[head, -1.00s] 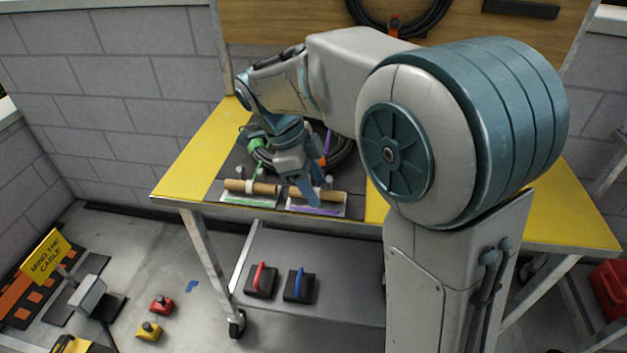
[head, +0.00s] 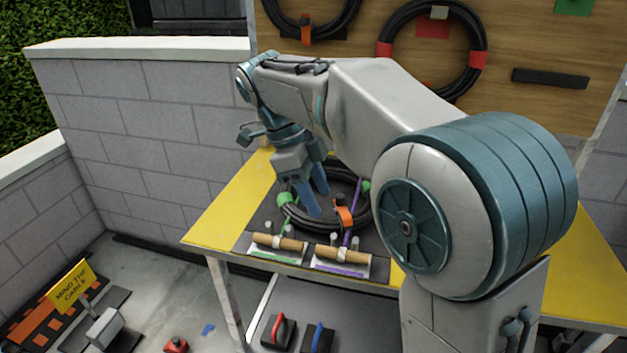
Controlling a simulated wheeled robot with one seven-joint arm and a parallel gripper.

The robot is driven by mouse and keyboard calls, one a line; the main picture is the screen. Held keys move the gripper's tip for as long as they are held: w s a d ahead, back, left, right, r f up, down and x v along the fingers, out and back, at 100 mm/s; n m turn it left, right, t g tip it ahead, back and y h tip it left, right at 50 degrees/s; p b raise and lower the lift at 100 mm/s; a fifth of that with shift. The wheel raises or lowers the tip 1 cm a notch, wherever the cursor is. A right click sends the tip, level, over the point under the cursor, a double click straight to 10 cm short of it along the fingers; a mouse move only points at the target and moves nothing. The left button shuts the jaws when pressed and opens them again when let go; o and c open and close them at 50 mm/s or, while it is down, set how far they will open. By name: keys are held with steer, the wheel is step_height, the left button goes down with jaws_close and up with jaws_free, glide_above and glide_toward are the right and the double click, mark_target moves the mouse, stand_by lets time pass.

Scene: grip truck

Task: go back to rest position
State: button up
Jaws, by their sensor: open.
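My gripper (head: 316,203) hangs open and empty above the yellow table (head: 222,215), fingers pointing down. Behind and below its fingertips lies a coiled black cable (head: 345,183) with green and orange bands. In front of the coil, near the table's front edge, are two wooden rollers, the left one (head: 280,242) over a green-edged plate and the right one (head: 342,256) over a purple-edged plate. The gripper appears apart from all of these. My arm hides part of the table on the right.
A wooden board (head: 545,45) behind the table carries hung cable coils (head: 432,52) and a black bar (head: 549,78). A block wall (head: 150,130) stands left. A yellow sign (head: 72,286) stands on the floor. Red-handled (head: 278,330) and blue-handled (head: 318,338) blocks sit on the lower shelf.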

steer(key=shift+a+r, duration=0.2)
steer(key=shift+r, duration=0.3)
steer(key=s+d+f+n+t+y+p, duration=0.1)
steer(key=s+d+n+p, duration=0.4)
steer(key=n, duration=0.5)
steer(key=s+d+f+n+t+y+p, duration=0.1)
steer(key=s+d+n+t+y+p, duration=0.2)
steer(key=s+d+n, duration=0.7)
steer(key=shift+s+f+n+p, duration=0.25)
steer(key=shift+n+p, duration=0.15)
steer(key=shift+p, duration=0.7)
